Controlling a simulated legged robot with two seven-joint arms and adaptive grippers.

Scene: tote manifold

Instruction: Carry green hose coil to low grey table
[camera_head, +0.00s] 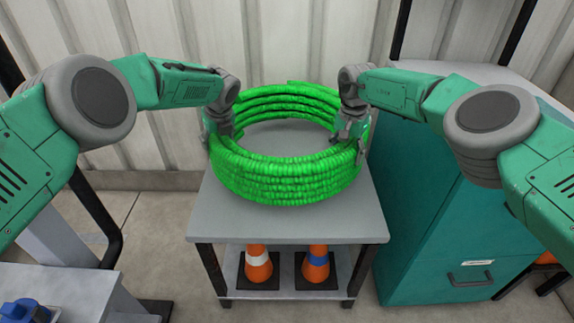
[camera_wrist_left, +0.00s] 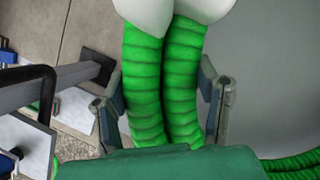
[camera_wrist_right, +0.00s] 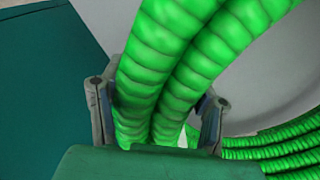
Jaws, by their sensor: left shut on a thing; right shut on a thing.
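The green hose coil (camera_head: 285,180) sits on the small grey table (camera_head: 290,222), a ring of several stacked turns with an open middle. My left gripper (camera_head: 214,130) is shut on the coil's left side. In the left wrist view its fingers (camera_wrist_left: 165,105) stand either side of the green hose (camera_wrist_left: 182,85). My right gripper (camera_head: 352,138) is shut on the coil's right side. In the right wrist view its fingers (camera_wrist_right: 157,115) straddle the hose (camera_wrist_right: 180,60). I cannot tell whether the coil is lifted slightly off the tabletop.
Two orange cones (camera_head: 257,263) (camera_head: 316,263) stand on the table's lower shelf. A teal drawer cabinet (camera_head: 450,235) stands close on the right. A grey surface with a blue item (camera_head: 25,311) is at lower left. A corrugated wall (camera_head: 300,40) is behind.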

